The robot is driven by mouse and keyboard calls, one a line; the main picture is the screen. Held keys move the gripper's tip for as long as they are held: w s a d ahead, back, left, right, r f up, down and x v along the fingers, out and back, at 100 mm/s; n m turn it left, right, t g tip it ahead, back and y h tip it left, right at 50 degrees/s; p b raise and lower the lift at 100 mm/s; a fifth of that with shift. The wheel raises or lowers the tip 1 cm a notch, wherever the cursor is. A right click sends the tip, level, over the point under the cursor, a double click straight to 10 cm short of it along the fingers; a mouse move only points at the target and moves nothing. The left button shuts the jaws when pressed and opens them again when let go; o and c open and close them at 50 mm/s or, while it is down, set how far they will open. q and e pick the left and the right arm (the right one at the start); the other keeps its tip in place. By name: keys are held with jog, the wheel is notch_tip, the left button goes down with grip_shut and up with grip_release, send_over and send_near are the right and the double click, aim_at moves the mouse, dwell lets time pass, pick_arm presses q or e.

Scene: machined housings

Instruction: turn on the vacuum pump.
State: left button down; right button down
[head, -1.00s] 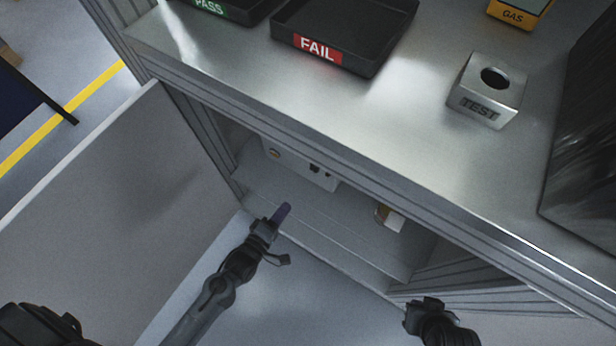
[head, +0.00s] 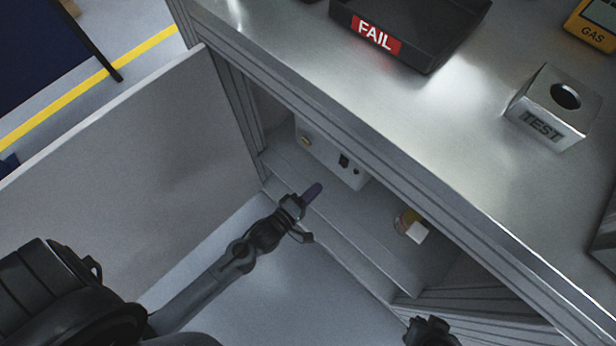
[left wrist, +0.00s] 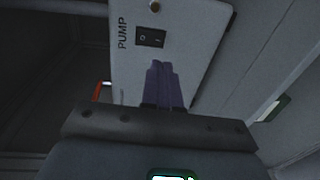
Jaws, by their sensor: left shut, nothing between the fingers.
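The vacuum pump (head: 322,157) is a pale box inside the open cabinet under the bench, with a dark switch (head: 343,160) on its front face. In the left wrist view the pump panel (left wrist: 190,45) carries the word PUMP, a black rocker switch (left wrist: 151,38) and a brass fitting (left wrist: 154,6). My left gripper (head: 313,192) is shut and empty, its purple fingers pointing at the pump from just outside the cabinet. In the left wrist view its fingertips (left wrist: 160,68) appear just below the switch, apparently apart from it. My right gripper (head: 432,330) shows only partly at the bottom edge.
The cabinet door (head: 130,170) stands open at the left. A small can with a white and yellow label (head: 410,225) stands on the cabinet shelf. The bench top above holds a FAIL tray (head: 420,30), a TEST block (head: 555,105) and a yellow GAS device (head: 594,22).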

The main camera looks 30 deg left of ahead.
aim_at(342, 166)
pick_arm(q)
jog(key=shift+b+x, duration=2.35)
jog(key=shift+x, duration=2.55)
jog(key=shift+w+f+b, duration=0.15)
jog(key=shift+f+b, duration=0.05)
jog(key=shift+b, duration=0.1)
jog(key=shift+r+t, duration=0.15)
jog(key=shift+t, duration=0.15)
